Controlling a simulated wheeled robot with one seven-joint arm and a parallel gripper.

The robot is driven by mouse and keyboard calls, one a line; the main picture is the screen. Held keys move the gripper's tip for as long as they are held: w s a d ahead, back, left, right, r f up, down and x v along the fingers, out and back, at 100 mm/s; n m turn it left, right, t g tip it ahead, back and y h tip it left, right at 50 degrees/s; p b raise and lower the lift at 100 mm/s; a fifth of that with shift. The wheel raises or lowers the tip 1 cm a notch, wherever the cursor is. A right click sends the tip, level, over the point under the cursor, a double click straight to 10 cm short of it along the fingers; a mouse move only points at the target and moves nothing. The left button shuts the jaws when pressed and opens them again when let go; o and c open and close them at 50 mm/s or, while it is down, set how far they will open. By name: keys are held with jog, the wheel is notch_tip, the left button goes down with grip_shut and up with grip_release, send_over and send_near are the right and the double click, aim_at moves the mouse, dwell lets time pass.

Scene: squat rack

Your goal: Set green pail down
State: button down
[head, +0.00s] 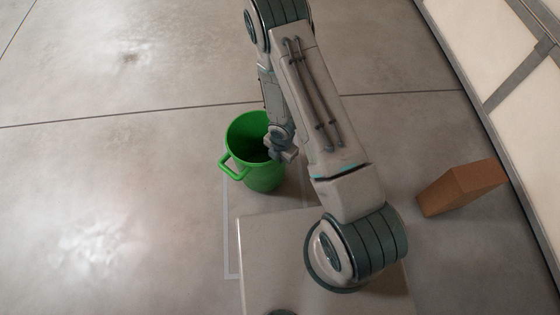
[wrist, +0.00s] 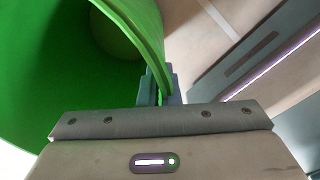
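The green pail (head: 262,176) is upright and seems empty inside, with a handle on its left side in the head view. My gripper (head: 286,150) is at the pail's right rim. In the wrist view the pail (wrist: 50,60) fills the left side, and its rim runs between the fingers of my gripper (wrist: 159,92), which are closed on it. The pail stands at or just above the floor; I cannot tell whether its base touches. Part of its right rim is hidden behind my gripper.
A rectangle of light tape (head: 231,240) is marked on the floor around and below the pail. A brown block (head: 462,187) lies at the right, near a pale panelled wall (head: 490,40). The concrete floor (head: 110,190) to the left is clear.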

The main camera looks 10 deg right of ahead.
jog(key=shift+f+b, duration=0.35)
jog(key=shift+f, duration=1)
jog(key=shift+f, duration=0.15)
jog(key=c, duration=1.6)
grip_release()
jog(key=shift+c, duration=0.2)
